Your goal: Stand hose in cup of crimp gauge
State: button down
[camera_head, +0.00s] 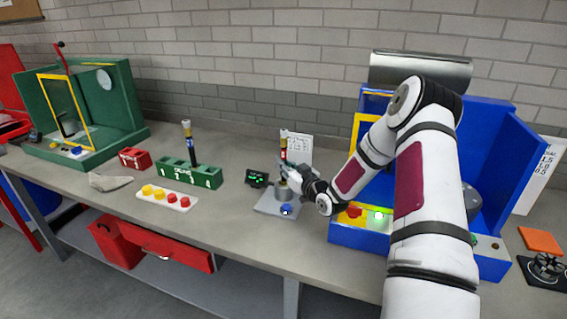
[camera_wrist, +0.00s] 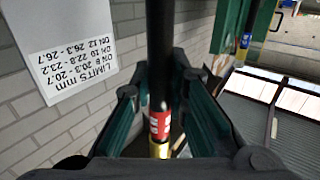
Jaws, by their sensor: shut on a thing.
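A black hose with a red band (camera_head: 284,152) and a brass-coloured top end stands upright above the crimp gauge. It also shows in the wrist view (camera_wrist: 160,50), running between my fingers. My gripper (camera_head: 288,172) is shut on the hose, with one finger on each side in the wrist view (camera_wrist: 161,92). The crimp gauge (camera_head: 270,206) is a grey base with a round metal cup (camera_head: 284,193) and a blue button in front. The hose is in line with the cup. My gripper hides its lower part, so I cannot tell whether its end is inside the cup.
A small display (camera_head: 257,178) with green text stands left of the gauge. A limits sheet (camera_head: 298,148) stands behind. Further left are a green rack (camera_head: 205,178) holding another hose and a tray (camera_head: 168,200) of yellow and red caps. A blue machine (camera_head: 345,235) stands close on the right.

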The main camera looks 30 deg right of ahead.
jog(key=shift+f, duration=0.35)
dwell(0.4)
jog(key=c, duration=1.5)
grip_release()
jog(key=shift+s+d, duration=0.15)
jog(key=shift+s, duration=3.6)
